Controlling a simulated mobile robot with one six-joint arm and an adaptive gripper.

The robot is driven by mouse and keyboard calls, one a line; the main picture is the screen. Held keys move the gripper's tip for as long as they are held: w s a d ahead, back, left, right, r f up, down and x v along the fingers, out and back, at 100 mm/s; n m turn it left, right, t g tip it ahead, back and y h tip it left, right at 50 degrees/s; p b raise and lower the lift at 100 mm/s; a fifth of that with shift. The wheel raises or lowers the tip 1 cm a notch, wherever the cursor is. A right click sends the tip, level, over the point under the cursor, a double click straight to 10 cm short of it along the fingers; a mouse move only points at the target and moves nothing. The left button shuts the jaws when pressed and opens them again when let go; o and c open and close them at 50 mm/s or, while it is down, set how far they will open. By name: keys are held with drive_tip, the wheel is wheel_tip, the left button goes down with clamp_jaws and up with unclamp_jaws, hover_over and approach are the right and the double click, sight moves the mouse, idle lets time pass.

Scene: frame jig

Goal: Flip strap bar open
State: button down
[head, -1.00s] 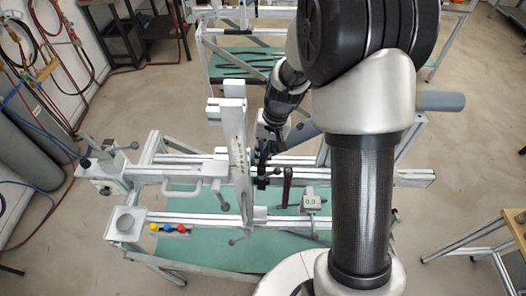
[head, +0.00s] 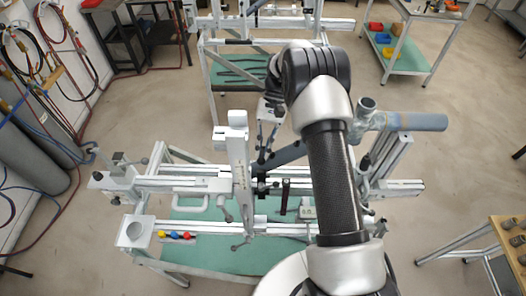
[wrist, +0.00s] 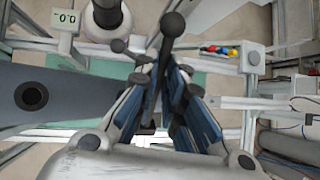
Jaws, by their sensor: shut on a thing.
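The strap bar (head: 239,165) is a pale upright bar across the frame jig, left of my gripper in the head view. My gripper (head: 262,157) is beyond the arm near the rails and partly hidden in the head view. In the wrist view its blue-padded fingers (wrist: 168,80) close around a dark lever with a black ball end. The ball knob (wrist: 172,24) sticks out past the fingertips. I cannot tell for sure whether this lever belongs to the strap bar.
The jig's rails (head: 365,187) run left to right above a green shelf. A thick grey tube (head: 287,155) slants close beside my gripper and fills the left of the wrist view.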

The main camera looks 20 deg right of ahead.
drive_tip(key=shift+w+d+r+g+y, duration=0.2)
drive_tip(key=shift+w+r+g+y, duration=0.1)
drive_tip(key=shift+w+g, duration=0.3)
drive_tip(key=shift+r, duration=0.1)
drive_tip(key=c, duration=1.7)
unclamp_jaws()
wheel_tip(320, 180, up, 10)
drive_tip(key=shift+r, duration=0.1)
